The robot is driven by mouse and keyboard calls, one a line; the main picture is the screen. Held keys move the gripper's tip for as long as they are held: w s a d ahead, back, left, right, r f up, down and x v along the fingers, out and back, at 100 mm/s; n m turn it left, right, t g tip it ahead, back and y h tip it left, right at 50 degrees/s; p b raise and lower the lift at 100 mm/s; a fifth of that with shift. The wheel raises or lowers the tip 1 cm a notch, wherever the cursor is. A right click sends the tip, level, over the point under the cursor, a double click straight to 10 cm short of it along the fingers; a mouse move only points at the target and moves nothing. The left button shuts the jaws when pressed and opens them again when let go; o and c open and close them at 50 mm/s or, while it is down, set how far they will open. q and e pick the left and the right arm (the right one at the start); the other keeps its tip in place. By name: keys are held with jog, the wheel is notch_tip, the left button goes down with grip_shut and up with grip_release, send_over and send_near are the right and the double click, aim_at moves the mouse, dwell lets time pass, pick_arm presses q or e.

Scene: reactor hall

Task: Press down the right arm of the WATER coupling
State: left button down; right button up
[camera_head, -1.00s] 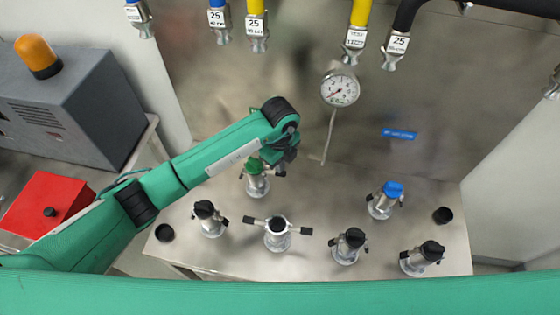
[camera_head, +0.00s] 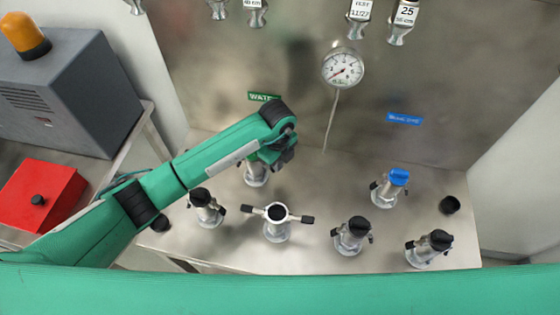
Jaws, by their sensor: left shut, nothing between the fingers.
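The green WATER label (camera_head: 264,96) is on the back wall, partly covered by my left arm. Below it, a metal coupling (camera_head: 256,175) stands on the steel table. Its top and side arms are mostly hidden by my left gripper. My left gripper (camera_head: 284,160) is shut and empty, pointing down at the upper right side of this coupling. I cannot tell whether it touches the coupling's right arm. My right gripper is not in view.
A coupling with two spread arms (camera_head: 277,222) stands in front. A gauge (camera_head: 343,68) is behind. A red box (camera_head: 42,195) and grey box (camera_head: 70,95) are left.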

pick_arm(q)
jog(key=shift+d, duration=0.1)
notch_tip(320, 180, up, 7)
jog(key=p, duration=0.4)
jog(key=shift+d+p, duration=0.4)
jog(key=shift+d, duration=0.05)
jog(key=shift+s+f, duration=0.15)
